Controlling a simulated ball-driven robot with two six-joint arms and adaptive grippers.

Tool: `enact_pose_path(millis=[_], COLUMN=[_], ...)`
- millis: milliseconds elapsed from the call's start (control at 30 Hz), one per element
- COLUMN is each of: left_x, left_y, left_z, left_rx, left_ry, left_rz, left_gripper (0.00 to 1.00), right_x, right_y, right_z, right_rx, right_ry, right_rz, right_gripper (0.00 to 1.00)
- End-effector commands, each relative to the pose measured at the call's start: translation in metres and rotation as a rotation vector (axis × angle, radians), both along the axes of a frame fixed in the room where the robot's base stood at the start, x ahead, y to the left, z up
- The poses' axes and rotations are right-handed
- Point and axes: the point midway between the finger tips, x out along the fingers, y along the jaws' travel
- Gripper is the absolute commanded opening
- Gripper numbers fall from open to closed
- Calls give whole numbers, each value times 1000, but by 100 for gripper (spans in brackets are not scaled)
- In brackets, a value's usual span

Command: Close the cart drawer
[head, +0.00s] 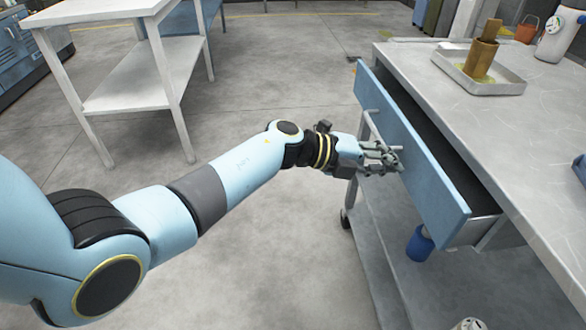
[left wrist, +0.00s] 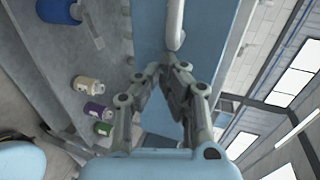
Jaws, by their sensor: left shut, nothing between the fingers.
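The cart drawer (head: 425,165) stands open, pulled out from under the cart's grey top (head: 545,150). Its blue front faces left, and its dark inside shows behind the front. A pale bar handle (head: 371,128) is on the blue front. My left gripper (head: 396,160) is shut and empty, with its fingertips close to the drawer front beside the handle. I cannot tell whether they touch. In the left wrist view the shut fingertips (left wrist: 172,72) point at the blue front (left wrist: 150,35), just below the handle's end (left wrist: 174,25). My right gripper is not in view.
A tray (head: 450,66) with a brown container (head: 481,58) sits on the cart top. A blue bottle (head: 419,246) stands below the drawer; several cans (left wrist: 88,85) show on the shelf. A white table (head: 120,95) stands at the back left. Open floor lies between.

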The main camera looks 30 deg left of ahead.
Motion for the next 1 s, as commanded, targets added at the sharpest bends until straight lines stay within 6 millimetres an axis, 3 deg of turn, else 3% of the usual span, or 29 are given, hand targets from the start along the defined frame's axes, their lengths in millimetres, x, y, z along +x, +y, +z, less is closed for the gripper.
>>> enact_pose_path(millis=[200,400,1000], left_x=[31,44,46], left_y=[-36,-51,-51], left_z=[-1,-1,0], left_rx=[-2,-1,0], left_ry=[1,0,0], left_rz=[0,0,1], left_gripper=[0,0,0], right_x=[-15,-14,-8], right_y=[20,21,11], right_z=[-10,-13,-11], right_rx=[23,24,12], right_ry=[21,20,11], right_rz=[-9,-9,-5], right_gripper=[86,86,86])
